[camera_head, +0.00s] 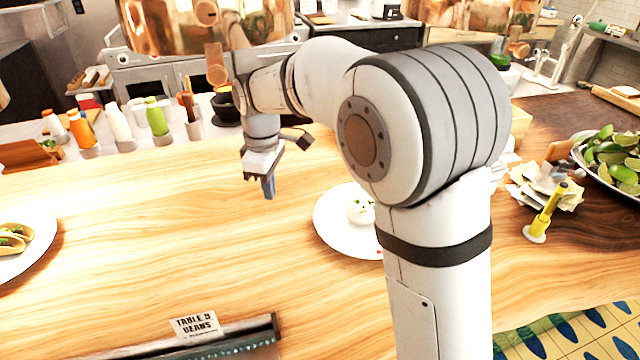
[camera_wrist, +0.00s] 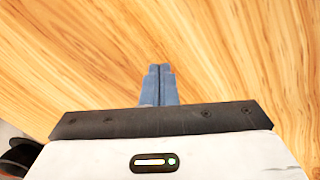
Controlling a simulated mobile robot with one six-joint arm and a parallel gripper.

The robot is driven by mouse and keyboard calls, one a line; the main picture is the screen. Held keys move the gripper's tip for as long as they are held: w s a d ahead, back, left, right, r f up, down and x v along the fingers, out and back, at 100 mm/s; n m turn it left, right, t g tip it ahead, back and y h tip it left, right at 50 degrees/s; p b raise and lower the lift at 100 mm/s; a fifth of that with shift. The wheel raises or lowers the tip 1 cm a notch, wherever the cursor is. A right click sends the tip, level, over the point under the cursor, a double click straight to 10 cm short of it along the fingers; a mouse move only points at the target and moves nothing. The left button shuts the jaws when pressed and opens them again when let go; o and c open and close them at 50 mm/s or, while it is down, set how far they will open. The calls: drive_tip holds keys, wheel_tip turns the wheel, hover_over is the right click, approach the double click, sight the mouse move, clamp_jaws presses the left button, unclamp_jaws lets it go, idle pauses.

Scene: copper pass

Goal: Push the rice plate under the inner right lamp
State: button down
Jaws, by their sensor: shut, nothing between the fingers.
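A white plate (camera_head: 335,222) with a small white mound of what looks like rice (camera_head: 361,211) sits on the wooden counter, partly hidden behind my arm. My gripper (camera_head: 268,188) is above the counter, to the left of and farther back than this plate, apart from it. In the wrist view my gripper (camera_wrist: 159,84) has its blue fingers pressed together, with only bare wood beyond them. Large copper lamps hang over the counter, one at upper left (camera_head: 200,25) and one at upper right (camera_head: 470,22). Which one is the inner right lamp I cannot tell.
A taco plate (camera_head: 30,255) sits at the left edge. Sauce bottles (camera_head: 118,122) line the back. A ticket sign (camera_head: 195,326) stands at the front on a rail. At right are a yellow-handled spike (camera_head: 548,212) and a lime bowl (camera_head: 603,185). The counter left of the rice plate is clear.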

sight(325, 210)
drive_tip(key=shift+w+d, duration=0.15)
drive_tip(key=shift+d, duration=0.15)
drive_tip(key=shift+s+d, duration=0.2)
drive_tip(key=shift+s, duration=0.05)
drive_tip(key=s+d, duration=0.1)
drive_tip(key=d, duration=0.2)
drive_tip(key=s+d+p, duration=0.1)
drive_tip(key=d, duration=0.3)
drive_tip(key=s+d, duration=0.1)
drive_tip(key=d, duration=0.2)
drive_tip(key=shift+d+r+p, duration=0.1)
drive_tip(key=shift+d+p, duration=0.15)
drive_tip(key=shift+p, duration=0.05)
drive_tip(key=shift+d+f, duration=0.2)
drive_tip(key=shift+a+f, duration=0.1)
drive_tip(key=shift+f, duration=0.6)
